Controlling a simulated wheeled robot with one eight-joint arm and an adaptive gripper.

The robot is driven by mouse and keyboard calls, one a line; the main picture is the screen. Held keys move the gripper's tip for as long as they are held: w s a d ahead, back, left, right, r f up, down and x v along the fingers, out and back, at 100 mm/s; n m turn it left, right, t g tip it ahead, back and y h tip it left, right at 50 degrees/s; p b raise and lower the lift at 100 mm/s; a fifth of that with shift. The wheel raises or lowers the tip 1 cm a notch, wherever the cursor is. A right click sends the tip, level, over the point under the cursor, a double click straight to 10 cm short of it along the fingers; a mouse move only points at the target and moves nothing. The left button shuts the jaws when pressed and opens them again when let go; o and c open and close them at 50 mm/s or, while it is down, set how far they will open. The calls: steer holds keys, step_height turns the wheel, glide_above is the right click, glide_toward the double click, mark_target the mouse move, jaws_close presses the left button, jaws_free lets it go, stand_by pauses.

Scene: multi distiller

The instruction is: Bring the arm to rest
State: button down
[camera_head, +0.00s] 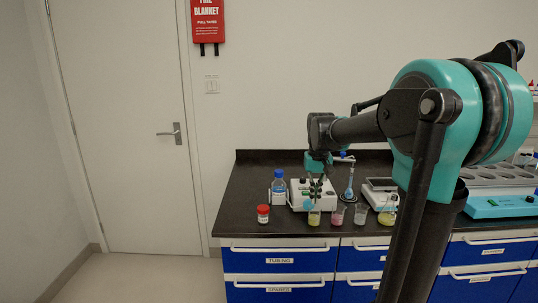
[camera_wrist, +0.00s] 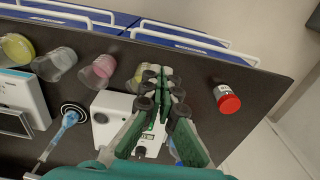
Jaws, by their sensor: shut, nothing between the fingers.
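My gripper (camera_head: 316,194) points down over the dark bench, beside the white device. In the wrist view my gripper (camera_wrist: 163,78) has its fingertips together with nothing between them. Its tips cover part of a beaker of yellow liquid (camera_wrist: 140,75), which also shows in the head view (camera_head: 314,218). I cannot tell whether they touch. My arm (camera_head: 365,126) reaches from the right across the bench, with its teal elbow large in front.
A white device (camera_head: 298,196) stands behind the beakers. A red-capped jar (camera_head: 263,214) and a blue-capped bottle (camera_head: 278,186) are left of it. A pink beaker (camera_head: 338,214) and other beakers line the front. A teal-based rack (camera_head: 500,205) is at right.

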steer(key=s+d+f+t, duration=0.1)
steer(key=s+f+t, duration=0.1)
steer(key=s+f, duration=0.7)
steer(key=s+d+f+t, duration=0.1)
steer(key=s+d+f, duration=0.1)
steer(key=s+f, duration=0.7)
steer(key=s, duration=0.2)
steer(key=shift+s+d+f+t, duration=0.15)
steer(key=shift+s+d+t, duration=0.15)
steer(key=shift+s+t, duration=0.1)
